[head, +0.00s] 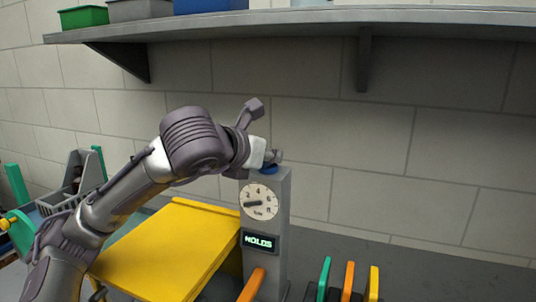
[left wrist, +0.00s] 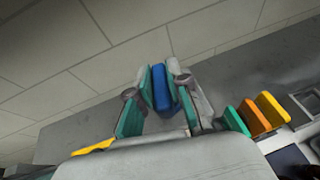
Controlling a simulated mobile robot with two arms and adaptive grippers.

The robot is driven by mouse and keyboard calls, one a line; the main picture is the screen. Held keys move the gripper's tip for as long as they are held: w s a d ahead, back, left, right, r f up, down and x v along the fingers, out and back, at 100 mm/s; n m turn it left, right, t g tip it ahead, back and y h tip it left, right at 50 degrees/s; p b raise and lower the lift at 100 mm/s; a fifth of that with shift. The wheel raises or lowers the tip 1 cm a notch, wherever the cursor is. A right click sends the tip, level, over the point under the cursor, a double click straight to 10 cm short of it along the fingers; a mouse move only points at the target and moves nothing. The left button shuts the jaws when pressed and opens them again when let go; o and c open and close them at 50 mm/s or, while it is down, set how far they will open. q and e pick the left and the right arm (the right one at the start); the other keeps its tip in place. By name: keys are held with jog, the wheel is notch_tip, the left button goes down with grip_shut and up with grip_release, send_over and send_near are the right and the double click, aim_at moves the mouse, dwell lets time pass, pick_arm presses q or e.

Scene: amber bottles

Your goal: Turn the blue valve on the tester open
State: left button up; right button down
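The tester (head: 281,215) is a grey upright box with a round white dial (head: 260,203) and a small screen (head: 258,242) reading "HOLDS". The dial's needle points left. The blue valve (head: 266,171) is on top of the tester, partly hidden by my left gripper (head: 270,157), which comes down on it from the left. In the left wrist view, the blue valve handle (left wrist: 160,90) stands between the teal pads of my left gripper (left wrist: 161,72). The pads lie against both its sides near the tips. My right gripper is in neither view.
A yellow panel (head: 165,248) lies left of the tester. Upright green (head: 323,278), orange (head: 348,282) and yellow (head: 374,284) pieces stand to its right. A grey shelf (head: 300,24) with bins runs overhead along the block wall.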

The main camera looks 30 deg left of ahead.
pick_arm(q)
jog(key=o, duration=0.4)
jog(key=shift+f, duration=0.1)
jog(key=v, duration=1.2)
